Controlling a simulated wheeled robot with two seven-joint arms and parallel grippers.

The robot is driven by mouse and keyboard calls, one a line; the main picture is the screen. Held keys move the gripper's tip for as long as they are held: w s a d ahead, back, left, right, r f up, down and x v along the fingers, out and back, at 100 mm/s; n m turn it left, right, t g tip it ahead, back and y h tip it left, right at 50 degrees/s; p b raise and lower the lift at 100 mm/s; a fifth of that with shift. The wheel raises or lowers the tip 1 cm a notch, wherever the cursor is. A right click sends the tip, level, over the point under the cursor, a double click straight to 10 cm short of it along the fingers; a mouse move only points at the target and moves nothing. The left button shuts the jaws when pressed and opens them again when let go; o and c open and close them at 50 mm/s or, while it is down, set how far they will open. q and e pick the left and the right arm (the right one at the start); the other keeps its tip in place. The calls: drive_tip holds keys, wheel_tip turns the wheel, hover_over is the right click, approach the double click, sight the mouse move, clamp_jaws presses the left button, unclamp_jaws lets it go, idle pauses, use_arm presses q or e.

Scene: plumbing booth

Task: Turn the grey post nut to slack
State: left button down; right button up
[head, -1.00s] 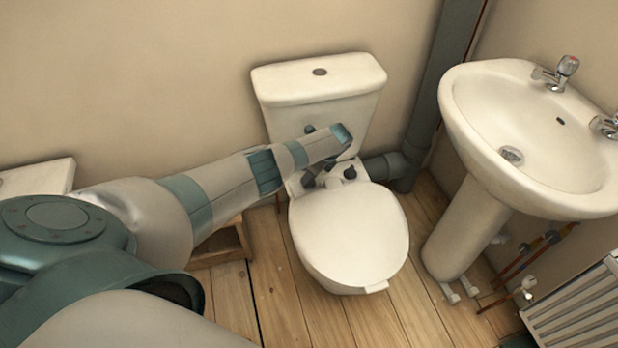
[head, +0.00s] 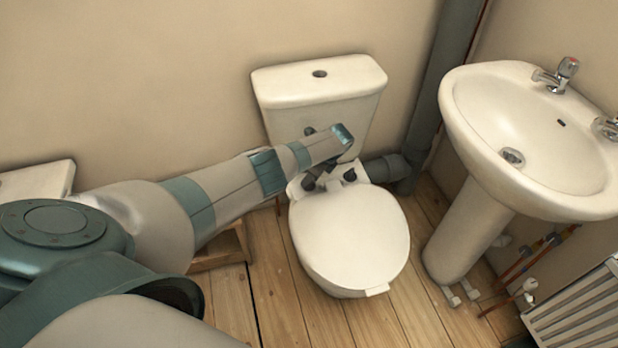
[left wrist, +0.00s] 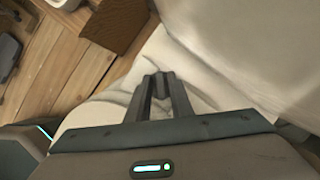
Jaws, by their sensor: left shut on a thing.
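The white toilet seat lid (head: 350,238) is down on the pan, with two dark hinge posts at its back edge. The right one (head: 350,177) shows clear of my arm. My left gripper (head: 309,183) reaches down at the left post, between the cistern and the lid. In the left wrist view its two dark fingers (left wrist: 160,80) are nearly together, low over the white ceramic. They are shut on what I take to be the grey post nut; the fingertips hide nearly all of it. My right gripper is out of view.
The cistern (head: 318,100) stands close behind my left gripper. A grey waste pipe (head: 388,168) runs to the right of the pan. The basin (head: 520,135) and a radiator (head: 580,310) are at the right. A wooden box (head: 218,248) is on the floor at left.

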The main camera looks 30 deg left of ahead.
sight(315, 188)
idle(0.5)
use_arm(q)
drive_tip(key=c, duration=1.8)
unclamp_jaws()
drive_tip(key=shift+c, duration=0.2)
drive_tip(key=shift+r, duration=0.1)
